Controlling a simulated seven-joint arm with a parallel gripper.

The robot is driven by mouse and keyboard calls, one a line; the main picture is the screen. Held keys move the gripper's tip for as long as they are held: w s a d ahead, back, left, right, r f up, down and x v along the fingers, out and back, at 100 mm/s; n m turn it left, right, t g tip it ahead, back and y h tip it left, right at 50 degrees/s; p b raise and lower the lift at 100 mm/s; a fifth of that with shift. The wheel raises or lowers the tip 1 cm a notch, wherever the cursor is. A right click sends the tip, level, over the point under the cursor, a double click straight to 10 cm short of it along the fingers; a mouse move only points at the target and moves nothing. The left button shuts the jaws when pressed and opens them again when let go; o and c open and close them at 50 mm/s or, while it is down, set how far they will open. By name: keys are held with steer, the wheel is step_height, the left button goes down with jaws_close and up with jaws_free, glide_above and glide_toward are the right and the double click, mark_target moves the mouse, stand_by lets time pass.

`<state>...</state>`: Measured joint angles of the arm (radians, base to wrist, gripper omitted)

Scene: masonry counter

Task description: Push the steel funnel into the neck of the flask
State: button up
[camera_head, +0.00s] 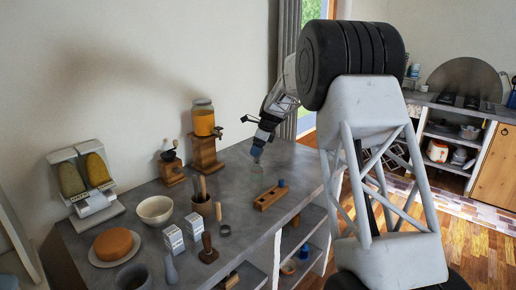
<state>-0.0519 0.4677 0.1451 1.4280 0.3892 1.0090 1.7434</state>
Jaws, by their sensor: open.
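My gripper (256,153) is over the grey counter, pointing down, just above a small clear glass vessel (257,173) that looks like the flask. The jaws are open, though the fingers are tiny in this view. The flask stands upright on the counter near the wall. I cannot clearly make out the steel funnel; a small pale shape sits between the fingers and the flask, and I cannot tell whether it is the funnel or fingertips. The flask's neck is hard to see at this size.
A wooden block (269,198) with a blue knob lies in front of the flask. Counter right of the flask is clear.

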steer(key=v, duration=0.7)
steer(key=shift+r, duration=0.4)
steer(key=shift+d, duration=0.1)
stand_by(0.5)
steer(key=s+d+r+n+h, duration=0.1)
steer(key=s+d+r+n, duration=0.2)
steer(key=s, duration=0.9)
steer(key=s+r+n, duration=0.3)
steer(key=s+n, duration=0.1)
steer(key=s, duration=0.7)
steer(key=s+d+r+n+h, duration=0.1)
steer(key=s+d+r+n, duration=0.2)
steer(key=s, duration=0.9)
steer(key=s+d+f+n, duration=0.1)
steer(key=s+f+n, duration=0.2)
steer(key=s, duration=0.8)
steer(key=s+f+n+t+h, duration=0.1)
steer(key=s+f+n, duration=0.2)
steer(key=s, duration=0.8)
steer(key=s+d+f+n, duration=0.1)
steer(key=s+f+n, duration=0.2)
steer(key=s, duration=0.8)
steer(key=shift+d+n+h, duration=0.35)
steer(key=shift+n+h, duration=0.05)
steer(key=shift+n, duration=0.8)
